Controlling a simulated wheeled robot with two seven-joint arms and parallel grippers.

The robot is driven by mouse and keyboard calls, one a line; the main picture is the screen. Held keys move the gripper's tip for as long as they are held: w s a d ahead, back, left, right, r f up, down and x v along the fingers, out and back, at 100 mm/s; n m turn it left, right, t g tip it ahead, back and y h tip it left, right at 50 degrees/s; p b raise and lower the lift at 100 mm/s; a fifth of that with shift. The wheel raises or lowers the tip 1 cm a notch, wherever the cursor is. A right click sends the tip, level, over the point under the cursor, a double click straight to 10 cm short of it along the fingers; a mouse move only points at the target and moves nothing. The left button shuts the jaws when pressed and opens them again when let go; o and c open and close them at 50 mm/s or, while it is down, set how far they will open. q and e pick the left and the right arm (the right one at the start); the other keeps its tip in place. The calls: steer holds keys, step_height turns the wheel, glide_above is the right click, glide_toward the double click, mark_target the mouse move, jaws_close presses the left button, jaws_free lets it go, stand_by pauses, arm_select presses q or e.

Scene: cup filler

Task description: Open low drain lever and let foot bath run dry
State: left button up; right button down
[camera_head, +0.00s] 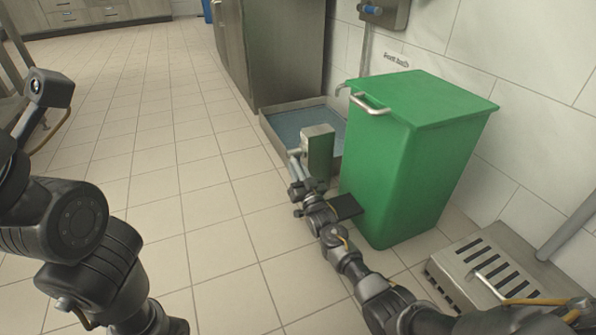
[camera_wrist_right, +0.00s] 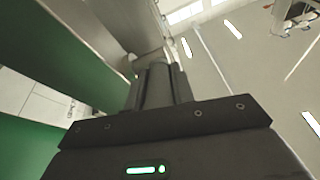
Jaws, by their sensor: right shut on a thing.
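The foot bath (camera_head: 268,126) is a shallow metal tray on the floor with blue water in it. A small box with a grey top and a green side (camera_head: 320,153) stands at its near edge. A pale lever (camera_head: 294,153) sticks out at the box's left side. My right gripper (camera_head: 297,168) is low beside the box and shut on this lever. In the wrist view its dark fingers (camera_wrist_right: 160,88) are close together around a pale end, mostly hidden. My left arm shows at the left, but its fingers do not.
A tall green bin (camera_head: 410,165) with a metal handle stands close to the right of my right forearm. A metal cabinet (camera_head: 285,50) is behind the bath. A slotted metal step (camera_head: 490,265) lies at lower right. The tiled floor at left is clear.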

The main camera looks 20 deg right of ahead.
steer(key=shift+w+f+t, duration=0.3)
steer(key=shift+f+t, duration=0.35)
steer(key=shift+t, duration=0.45)
steer(key=shift+w+f+t, duration=0.15)
steer(key=shift+f+t, duration=0.1)
steer(key=shift+t, duration=0.25)
steer(key=c, duration=1.2)
jaws_free()
steer(key=shift+r, duration=0.1)
